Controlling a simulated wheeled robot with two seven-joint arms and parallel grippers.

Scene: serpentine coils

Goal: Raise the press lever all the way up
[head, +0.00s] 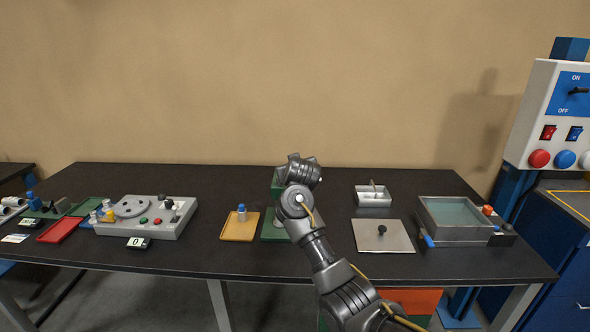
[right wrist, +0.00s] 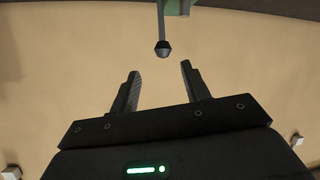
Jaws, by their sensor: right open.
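The green press (head: 268,232) stands on the table near the middle of the head view, mostly hidden behind my right arm. In the right wrist view, part of its green body (right wrist: 174,8) shows at the top edge. The press lever (right wrist: 161,22) is a thin grey rod ending in a dark knob (right wrist: 163,48). My right gripper (right wrist: 160,68) is open and empty, with the knob just beyond the fingertips and between their lines, apart from both fingers. In the head view its fingers are hidden. My left gripper is not in view.
A yellow tray (head: 234,235) with a blue-topped item is left of the press. A grey plate (head: 396,242) with a black knob, a divided box (head: 359,198) and a grey basin (head: 430,233) are to the right. A grey control box (head: 169,231) is further left.

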